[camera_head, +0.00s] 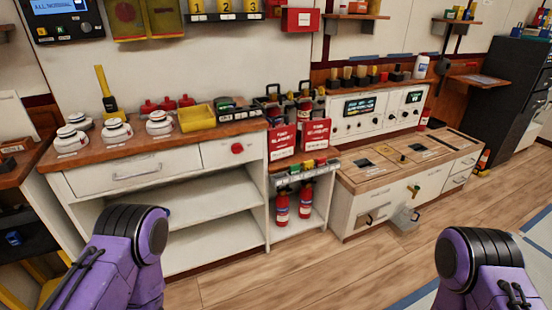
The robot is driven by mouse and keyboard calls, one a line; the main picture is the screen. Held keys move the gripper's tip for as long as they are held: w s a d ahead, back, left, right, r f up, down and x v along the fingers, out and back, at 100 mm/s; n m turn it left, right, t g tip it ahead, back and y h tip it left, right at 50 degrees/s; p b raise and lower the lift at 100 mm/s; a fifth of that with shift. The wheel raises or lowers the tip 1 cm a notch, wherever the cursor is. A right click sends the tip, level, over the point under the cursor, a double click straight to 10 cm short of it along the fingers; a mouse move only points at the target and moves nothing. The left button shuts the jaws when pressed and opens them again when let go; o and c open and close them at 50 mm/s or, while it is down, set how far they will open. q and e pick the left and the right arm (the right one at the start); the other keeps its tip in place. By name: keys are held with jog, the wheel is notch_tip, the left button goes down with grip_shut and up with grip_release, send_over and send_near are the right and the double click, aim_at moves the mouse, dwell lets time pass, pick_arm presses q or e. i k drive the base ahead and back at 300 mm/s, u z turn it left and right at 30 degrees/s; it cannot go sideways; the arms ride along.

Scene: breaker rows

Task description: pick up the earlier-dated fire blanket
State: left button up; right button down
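Two red fire blanket packs with white lettering hang side by side at the front of the counter, near the middle of the view. The left fire blanket (282,142) and the right fire blanket (315,134) look alike. Their dates are too small to read. Dark handles or clips stand above them. Only purple and black links of my two arms show, at the bottom left and bottom right, well apart from the packs. Neither of my grippers is in view.
Two fire extinguishers (282,207) stand on a shelf below the packs. The wooden counter (105,150) holds white round detectors, a yellow bin (196,118) and red items. A lower cabinet (405,160) juts out at right, with an open grey valve or box at its front. The wooden floor before it is clear.

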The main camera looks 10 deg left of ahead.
aim_at(281, 138)
jog(key=z, duration=0.8)
jog(key=i, duration=1.4)
jog(key=u, duration=0.1)
